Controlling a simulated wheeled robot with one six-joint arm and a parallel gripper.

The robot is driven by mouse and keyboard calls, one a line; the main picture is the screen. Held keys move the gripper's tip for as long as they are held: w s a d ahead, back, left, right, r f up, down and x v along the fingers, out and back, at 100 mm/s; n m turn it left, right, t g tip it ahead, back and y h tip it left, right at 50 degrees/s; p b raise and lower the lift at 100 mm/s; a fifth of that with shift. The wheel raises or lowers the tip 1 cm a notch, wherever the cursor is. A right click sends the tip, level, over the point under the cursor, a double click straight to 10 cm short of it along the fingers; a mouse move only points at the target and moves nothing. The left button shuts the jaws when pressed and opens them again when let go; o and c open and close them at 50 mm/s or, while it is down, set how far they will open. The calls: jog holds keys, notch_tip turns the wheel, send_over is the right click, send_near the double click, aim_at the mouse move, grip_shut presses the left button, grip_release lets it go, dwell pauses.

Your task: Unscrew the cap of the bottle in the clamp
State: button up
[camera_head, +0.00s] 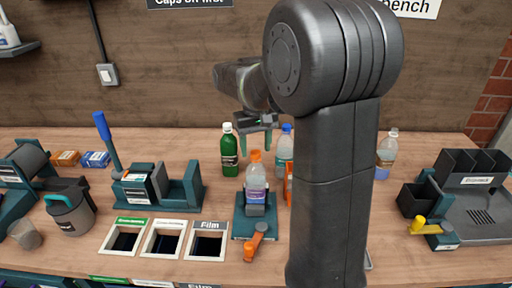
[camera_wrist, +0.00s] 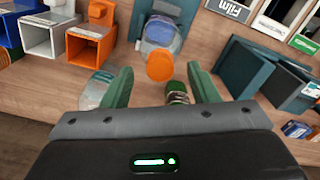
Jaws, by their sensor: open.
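The clear bottle (camera_head: 256,182) with a purple-blue label stands upright in the teal clamp (camera_head: 241,228), with its orange cap (camera_head: 255,156) on top. The clamp has an orange-ended lever (camera_head: 250,248) at its front. My gripper (camera_head: 256,150) has its green fingers pointing down, open and empty, seemingly behind and above the cap. In the wrist view the orange cap (camera_wrist: 160,66) appears just past the gap between the fingertips (camera_wrist: 161,78), not gripped. The bottle's body (camera_wrist: 160,38) shows beyond the cap.
A green bottle (camera_head: 229,158) stands behind left of the clamp, and a blue-capped bottle (camera_head: 285,150) behind right. Another clear bottle (camera_head: 387,150) is farther right. Openings marked Film (camera_head: 208,226) and others lie left of the clamp. My arm hides some bench to the right.

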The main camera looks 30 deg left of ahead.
jog(key=shift+f, duration=0.5)
jog(key=c, duration=1.1)
jog(key=n+p, duration=0.1)
jog(key=n, duration=0.1)
jog(key=shift+r+n, duration=0.15)
jog(key=shift+n, duration=0.15)
jog(key=shift+n+p, duration=0.35)
jog(key=shift+n, duration=0.95)
